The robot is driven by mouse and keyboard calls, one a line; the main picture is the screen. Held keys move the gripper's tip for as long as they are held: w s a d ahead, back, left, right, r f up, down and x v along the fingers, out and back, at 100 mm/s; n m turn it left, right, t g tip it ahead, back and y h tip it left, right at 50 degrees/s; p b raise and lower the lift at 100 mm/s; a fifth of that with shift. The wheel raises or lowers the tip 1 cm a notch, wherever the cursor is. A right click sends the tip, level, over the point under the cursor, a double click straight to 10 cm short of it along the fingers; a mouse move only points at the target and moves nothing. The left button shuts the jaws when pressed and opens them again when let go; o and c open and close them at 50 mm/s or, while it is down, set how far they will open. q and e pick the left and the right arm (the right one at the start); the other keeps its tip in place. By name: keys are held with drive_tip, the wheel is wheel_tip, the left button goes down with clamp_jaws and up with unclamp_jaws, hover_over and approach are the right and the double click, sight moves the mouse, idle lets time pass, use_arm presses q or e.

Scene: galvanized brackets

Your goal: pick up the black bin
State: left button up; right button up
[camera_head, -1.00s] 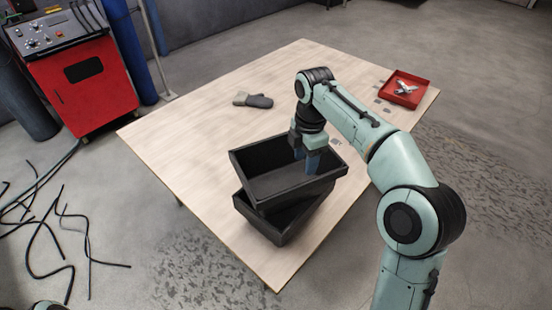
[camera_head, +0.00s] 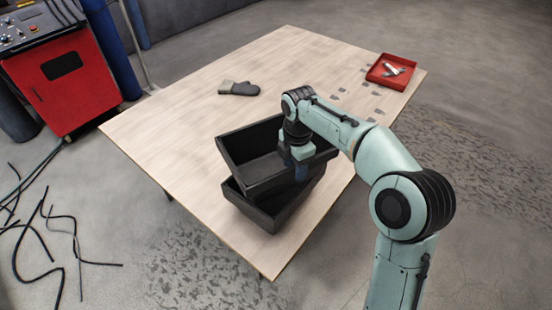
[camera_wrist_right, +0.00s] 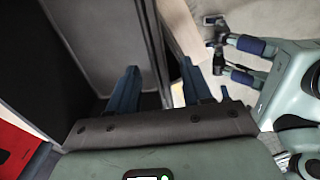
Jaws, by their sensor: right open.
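Two black open bins are stacked crookedly on the table. The upper black bin (camera_head: 250,143) sits turned and tilted on the lower bin (camera_head: 262,216). My right gripper (camera_head: 299,172) is at the upper bin's near right wall. In the right wrist view its two blue fingers (camera_wrist_right: 158,88) are apart, with the wall of the black bin (camera_wrist_right: 152,45) seemingly between them. No firm contact shows. My left gripper (camera_wrist_right: 228,58) appears at the upper right of the right wrist view, its blue-padded fingers apart and empty.
The wooden table (camera_head: 165,128) has clear room left of the bins. A grey glove (camera_head: 238,88) lies at the back. A red tray (camera_head: 388,82) with metal parts stands at the far right. A red machine (camera_head: 65,80) and black cables (camera_head: 45,235) are on the left.

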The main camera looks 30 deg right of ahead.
drive_tip(key=shift+f, duration=0.8)
clamp_jaws()
drive_tip(key=shift+r, duration=0.15)
